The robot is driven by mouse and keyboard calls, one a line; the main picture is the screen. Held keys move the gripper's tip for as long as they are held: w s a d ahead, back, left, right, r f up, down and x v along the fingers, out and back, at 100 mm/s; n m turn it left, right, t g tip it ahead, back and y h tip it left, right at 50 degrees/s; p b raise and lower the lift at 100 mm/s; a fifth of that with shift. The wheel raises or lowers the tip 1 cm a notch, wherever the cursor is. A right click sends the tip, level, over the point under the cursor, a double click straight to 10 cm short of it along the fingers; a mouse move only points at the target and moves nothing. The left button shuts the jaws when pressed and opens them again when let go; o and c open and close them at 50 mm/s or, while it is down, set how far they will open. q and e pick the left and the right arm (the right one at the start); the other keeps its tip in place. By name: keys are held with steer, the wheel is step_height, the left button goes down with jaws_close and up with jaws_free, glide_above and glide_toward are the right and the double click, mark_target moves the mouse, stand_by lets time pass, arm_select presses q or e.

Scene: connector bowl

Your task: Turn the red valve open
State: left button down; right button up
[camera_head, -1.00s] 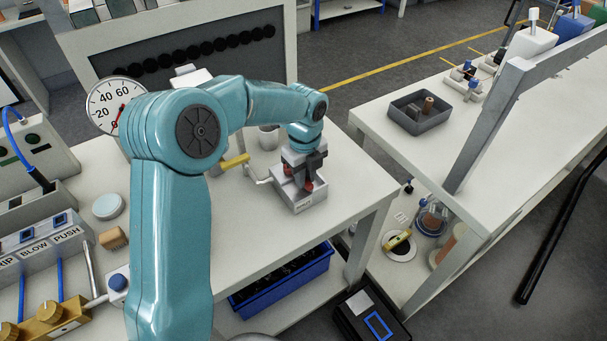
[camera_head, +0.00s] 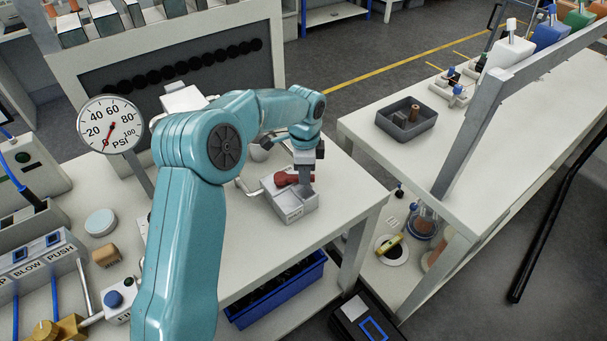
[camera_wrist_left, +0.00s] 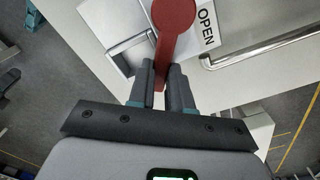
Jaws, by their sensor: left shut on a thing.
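The red valve (camera_head: 285,179) sits on a pale grey box (camera_head: 296,205) at the front right of the white bench. Its lever points to the right in the head view. My left gripper (camera_head: 306,184) reaches down over the lever's end. In the left wrist view the valve (camera_wrist_left: 174,18) has a round red hub and a narrow lever. The lever's end lies between the two fingers of my left gripper (camera_wrist_left: 162,78), which are shut on it. The word OPEN (camera_wrist_left: 207,27) shows on the box beside the hub. My right gripper is not in view.
A pressure gauge (camera_head: 110,125) stands at the left, its needle near 0. A blue bin (camera_head: 276,292) is under the bench. A second bench at the right bears a grey tray (camera_head: 406,121). A metal bar (camera_wrist_left: 255,50) runs beside the box.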

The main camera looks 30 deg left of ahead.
arm_select(q)
steer(key=n, duration=0.1)
steer(key=w+a+n, duration=0.1)
steer(key=n, duration=0.1)
steer(key=shift+w+a+n+p, duration=0.2)
steer(key=shift+n+p, duration=0.1)
steer(key=shift+w+a+n, duration=0.25)
steer(key=shift+a+n, duration=0.15)
steer(key=shift+n, duration=0.45)
steer(key=shift+w+a+n, duration=0.2)
steer(key=shift+a+n, duration=0.15)
steer(key=shift+n, duration=0.5)
steer(key=c, duration=1)
jaws_free()
steer(key=shift+c, duration=0.2)
